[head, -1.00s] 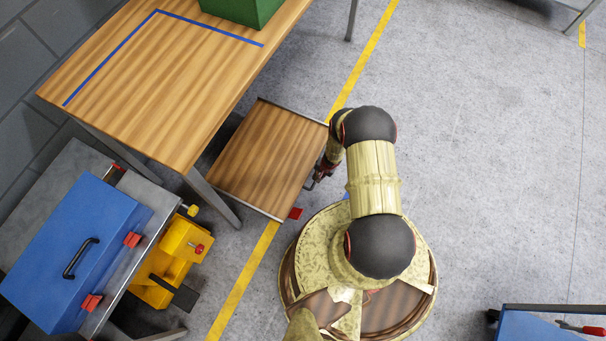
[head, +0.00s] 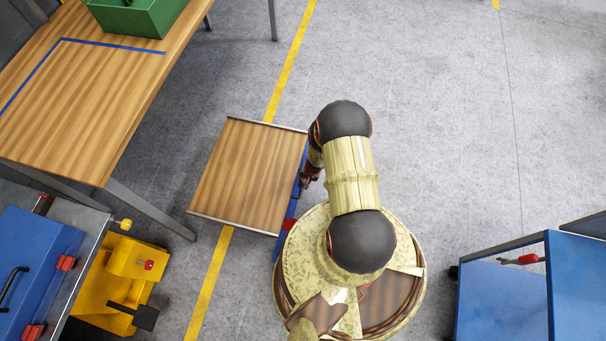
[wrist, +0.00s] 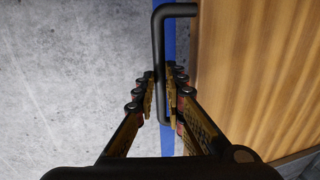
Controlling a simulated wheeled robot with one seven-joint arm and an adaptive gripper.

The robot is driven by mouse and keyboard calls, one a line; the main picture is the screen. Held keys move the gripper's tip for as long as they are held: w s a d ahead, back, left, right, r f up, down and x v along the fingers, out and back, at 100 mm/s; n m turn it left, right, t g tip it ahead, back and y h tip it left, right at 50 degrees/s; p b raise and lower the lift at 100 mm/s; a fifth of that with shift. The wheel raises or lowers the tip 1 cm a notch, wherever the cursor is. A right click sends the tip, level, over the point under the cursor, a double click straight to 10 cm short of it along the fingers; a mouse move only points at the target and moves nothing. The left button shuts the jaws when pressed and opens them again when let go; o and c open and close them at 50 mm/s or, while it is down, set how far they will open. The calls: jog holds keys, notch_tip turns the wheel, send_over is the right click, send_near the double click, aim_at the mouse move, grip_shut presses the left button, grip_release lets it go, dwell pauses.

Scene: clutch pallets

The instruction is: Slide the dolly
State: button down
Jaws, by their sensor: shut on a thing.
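The dolly (head: 247,177) is a low platform with a brown wooden top, metal strips on two edges and a blue side facing my base. It stands on the floor to the left of my base, beside the workbench and across the yellow line. In the wrist view its wooden top (wrist: 265,70) fills the right side. A black bar handle (wrist: 178,10) stands out from its blue edge. My gripper (wrist: 163,88) is shut on the handle, with a finger on each side of it. In the head view my gripper (head: 303,182) is partly hidden by my arm.
The wooden workbench (head: 85,95) with a green bin (head: 140,18) is at the upper left. A blue toolbox (head: 35,265) and a yellow device (head: 120,280) are at the lower left. A blue cart (head: 500,300) is at the lower right. The floor at upper right is clear.

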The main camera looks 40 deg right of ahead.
dwell(0.3)
jog(key=c, duration=1.9)
grip_release()
jog(key=shift+o, duration=0.3)
notch_tip(320, 180, up, 12)
jog(key=s+d, duration=0.1)
jog(key=s, duration=0.1)
jog(key=shift+d+f, duration=0.15)
jog(key=shift+d, duration=0.05)
